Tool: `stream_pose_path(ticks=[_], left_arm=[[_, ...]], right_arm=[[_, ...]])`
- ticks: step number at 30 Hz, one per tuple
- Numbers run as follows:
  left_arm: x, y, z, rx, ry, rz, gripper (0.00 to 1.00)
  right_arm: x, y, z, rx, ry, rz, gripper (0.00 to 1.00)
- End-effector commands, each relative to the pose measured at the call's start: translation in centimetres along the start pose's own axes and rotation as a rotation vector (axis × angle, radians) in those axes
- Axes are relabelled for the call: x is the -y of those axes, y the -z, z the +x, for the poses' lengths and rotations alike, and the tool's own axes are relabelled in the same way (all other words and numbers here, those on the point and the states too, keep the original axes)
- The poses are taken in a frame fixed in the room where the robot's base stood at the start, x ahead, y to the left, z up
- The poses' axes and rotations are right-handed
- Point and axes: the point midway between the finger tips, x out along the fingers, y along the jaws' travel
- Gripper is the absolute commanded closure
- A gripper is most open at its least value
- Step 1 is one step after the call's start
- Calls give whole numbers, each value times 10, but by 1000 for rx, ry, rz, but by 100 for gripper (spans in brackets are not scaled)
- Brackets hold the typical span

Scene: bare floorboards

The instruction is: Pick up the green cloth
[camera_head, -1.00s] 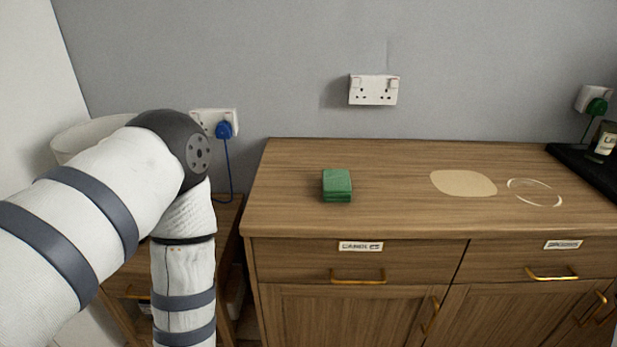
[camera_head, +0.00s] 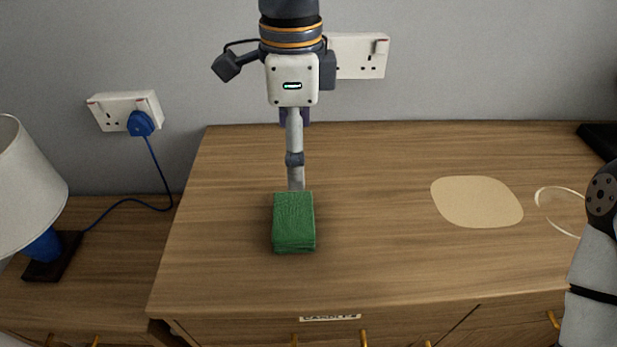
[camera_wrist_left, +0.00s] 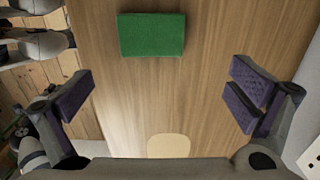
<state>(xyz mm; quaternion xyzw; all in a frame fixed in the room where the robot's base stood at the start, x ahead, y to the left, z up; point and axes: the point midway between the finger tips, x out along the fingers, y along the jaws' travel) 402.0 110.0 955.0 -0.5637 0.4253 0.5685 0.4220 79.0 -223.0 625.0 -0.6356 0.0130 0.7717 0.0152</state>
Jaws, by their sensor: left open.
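The green cloth (camera_head: 294,222) is a neat folded block lying flat on the wooden cabinet top, left of the middle. My left gripper (camera_head: 296,182) points down just behind it in the head view, seen edge-on, so one finger hides the other. The left wrist view shows this gripper (camera_wrist_left: 160,98) open and empty, with purple pads far apart. There the cloth (camera_wrist_left: 151,35) lies beyond the fingertips, at the top of the picture and sideways between them. A gap from fingers to cloth is hard to judge in the head view. My right gripper is out of view.
A pale rounded mat (camera_head: 477,202) and a clear ring-shaped thing (camera_head: 560,210) lie to the right on the cabinet top. A lamp (camera_head: 28,185) stands on a lower table at left. Wall sockets (camera_head: 358,56) are behind. The wood around the cloth is clear.

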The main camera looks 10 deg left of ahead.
Motion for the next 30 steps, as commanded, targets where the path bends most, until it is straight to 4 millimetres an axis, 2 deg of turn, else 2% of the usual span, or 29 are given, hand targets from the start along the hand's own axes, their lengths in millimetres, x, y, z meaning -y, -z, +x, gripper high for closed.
stream_pose_path(ticks=[2, 6, 13, 19, 22, 27, 28, 30], left_arm=[[-1, 0, 11, 2, -5, 1, 0], [-2, -1, 45, 4, -9, 1, 0], [-2, -2, 78, 2, -6, 0, 0], [-4, -4, 115, 2, -6, 0, 0], [-4, -4, 121, 0, -2, -1, 0], [-3, -4, 121, 0, 0, -1, 0], [-3, -4, 121, 0, 0, -1, 5], [-3, -4, 120, 0, 0, -1, 20]], right_arm=[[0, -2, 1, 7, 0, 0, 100], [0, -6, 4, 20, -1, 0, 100], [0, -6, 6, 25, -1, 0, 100], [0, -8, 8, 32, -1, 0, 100], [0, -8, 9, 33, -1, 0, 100], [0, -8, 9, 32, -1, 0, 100], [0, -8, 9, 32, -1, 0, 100], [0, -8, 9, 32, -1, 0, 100]])
